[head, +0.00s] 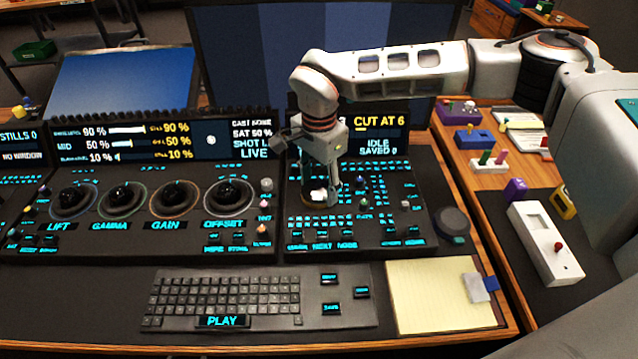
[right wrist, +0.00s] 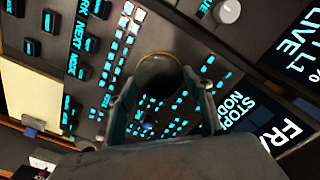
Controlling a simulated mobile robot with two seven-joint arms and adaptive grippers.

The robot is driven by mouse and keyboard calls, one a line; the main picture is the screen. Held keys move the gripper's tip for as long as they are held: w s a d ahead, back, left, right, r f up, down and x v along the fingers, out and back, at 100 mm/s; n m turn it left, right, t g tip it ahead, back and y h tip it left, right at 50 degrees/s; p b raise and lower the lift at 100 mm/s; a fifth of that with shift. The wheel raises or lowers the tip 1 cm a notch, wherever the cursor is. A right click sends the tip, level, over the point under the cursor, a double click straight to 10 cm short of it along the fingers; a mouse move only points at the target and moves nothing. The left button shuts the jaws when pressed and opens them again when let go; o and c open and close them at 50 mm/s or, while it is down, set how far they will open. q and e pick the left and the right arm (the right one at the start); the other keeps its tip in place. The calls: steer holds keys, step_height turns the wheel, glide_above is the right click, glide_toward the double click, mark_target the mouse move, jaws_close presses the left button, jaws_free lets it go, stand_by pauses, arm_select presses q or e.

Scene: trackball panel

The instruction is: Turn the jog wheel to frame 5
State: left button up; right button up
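My right gripper (head: 320,192) points down at the right-hand control panel (head: 405,235), among its glowing keys. In the right wrist view, a dark round wheel with a gold-brown rim (right wrist: 160,70), which looks like the jog wheel, sits between the fingertips of this gripper (right wrist: 165,88). The fingers lie along both its sides with no clear gap. In the head view the gripper hides most of the wheel. The panel's screen (head: 380,122) reads "CUT AT 6", "IDLE" and "SAVED 0"; its left part is behind my arm. My left gripper is not in view.
The grading panel with several trackballs (head: 120,197) lies to the left. A keyboard (head: 230,298) and a yellow notepad (head: 440,295) lie in front. A dark round puck (head: 453,222) sits right of the panel. A white box with a red knob (head: 545,243) is further right.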

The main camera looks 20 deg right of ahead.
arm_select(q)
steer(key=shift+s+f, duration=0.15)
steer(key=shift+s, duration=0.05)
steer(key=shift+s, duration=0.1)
arm_select(e)
steer(key=shift+r+m+p, duration=0.1)
steer(key=shift+m+p, duration=0.2)
steer(key=shift+p, duration=0.05)
steer(key=m+p, duration=0.2)
steer(key=shift+s+r+m, duration=0.1)
steer(key=shift+m, duration=0.2)
steer(key=m+p, duration=0.2)
steer(key=m, duration=0.1)
steer(key=shift+s+m+p, duration=0.1)
steer(key=shift+m+p, duration=0.2)
steer(key=shift+m, duration=0.1)
arm_select(q)
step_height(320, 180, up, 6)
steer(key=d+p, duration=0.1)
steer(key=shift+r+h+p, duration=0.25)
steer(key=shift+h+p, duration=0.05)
steer(key=shift+p, duration=0.1)
arm_select(e)
steer(key=m, duration=0.4)
steer(key=shift+s+f+m, duration=0.1)
steer(key=shift+f+m, duration=0.15)
steer(key=shift+m, duration=0.05)
